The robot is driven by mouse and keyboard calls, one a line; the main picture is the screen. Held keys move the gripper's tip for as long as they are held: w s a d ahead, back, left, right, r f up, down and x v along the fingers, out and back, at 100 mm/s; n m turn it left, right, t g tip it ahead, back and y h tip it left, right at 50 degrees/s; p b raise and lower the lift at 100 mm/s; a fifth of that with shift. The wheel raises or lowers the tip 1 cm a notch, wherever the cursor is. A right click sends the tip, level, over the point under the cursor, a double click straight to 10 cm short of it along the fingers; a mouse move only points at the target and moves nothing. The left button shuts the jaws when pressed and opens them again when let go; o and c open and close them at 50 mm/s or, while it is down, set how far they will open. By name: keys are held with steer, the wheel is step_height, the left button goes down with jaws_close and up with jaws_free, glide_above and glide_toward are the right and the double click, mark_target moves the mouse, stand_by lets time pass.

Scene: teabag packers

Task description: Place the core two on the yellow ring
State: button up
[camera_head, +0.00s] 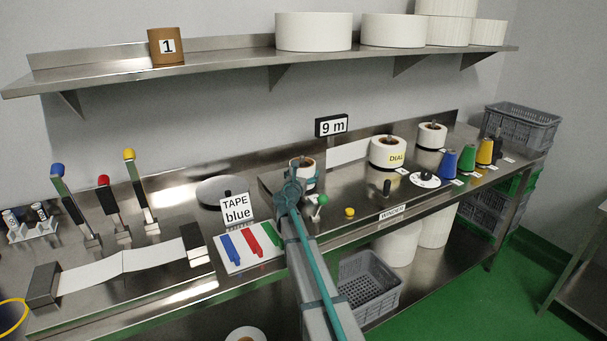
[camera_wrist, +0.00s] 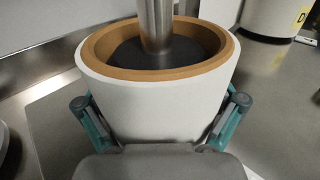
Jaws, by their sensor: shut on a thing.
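My gripper (camera_head: 297,184) is shut on a white roll with a brown core (camera_head: 304,167), one teal finger on each side. In the wrist view the same roll (camera_wrist: 155,105) fills the middle, and my gripper (camera_wrist: 160,115) grips its lower part. A metal post (camera_wrist: 157,22) stands up through the open core. No number two shows on this roll. The yellow ring (camera_head: 13,318) is cut off by the left edge of the head view, far from my gripper. A brown core marked 1 (camera_head: 167,46) stands on the shelf.
A "9 m" display (camera_head: 332,126) stands behind the roll. Two other white rolls (camera_head: 388,152) (camera_head: 432,135) sit to the right. The "TAPE blue" sign (camera_head: 236,209) and tape strips (camera_head: 248,244) are to the left. Three levers (camera_head: 141,190) stand farther left.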

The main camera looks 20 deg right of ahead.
steer(key=o, duration=0.8)
steer(key=shift+s+f, duration=0.1)
steer(key=b+v, duration=0.1)
steer(key=v, duration=0.6)
steer(key=shift+s+a+f, duration=0.1)
steer(key=shift+s+a, duration=0.05)
steer(key=shift+s, duration=0.15)
step_height(320, 180, up, 8)
steer(key=shift+w+r, duration=0.15)
steer(key=shift+w, duration=0.05)
